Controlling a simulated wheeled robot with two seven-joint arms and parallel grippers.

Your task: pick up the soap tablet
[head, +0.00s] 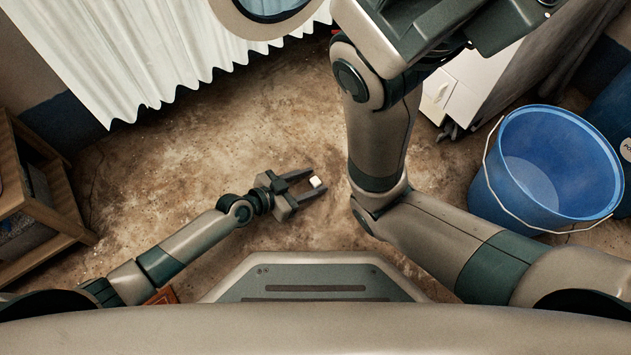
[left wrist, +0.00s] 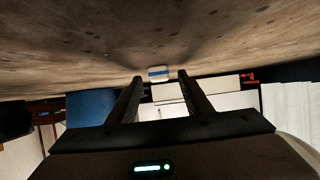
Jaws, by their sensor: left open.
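The soap tablet (head: 315,182) is a small white block on the brown stained floor. In the left wrist view the tablet (left wrist: 159,74) shows a blue band and sits in line with the gap between my fingertips. My left gripper (head: 316,183) is open, with one finger on each side of the tablet near the tips. In the left wrist view the gripper (left wrist: 161,77) shows gaps between both fingers and the tablet. My right arm rises large at the right of the head view; its fingers are not visible.
A blue bucket (head: 545,170) with a wire handle stands at the right. A white pleated curtain (head: 165,50) hangs at the upper left. A wooden shelf (head: 40,205) stands at the left edge. A white cabinet (head: 480,80) is at the upper right. Floor around the tablet is clear.

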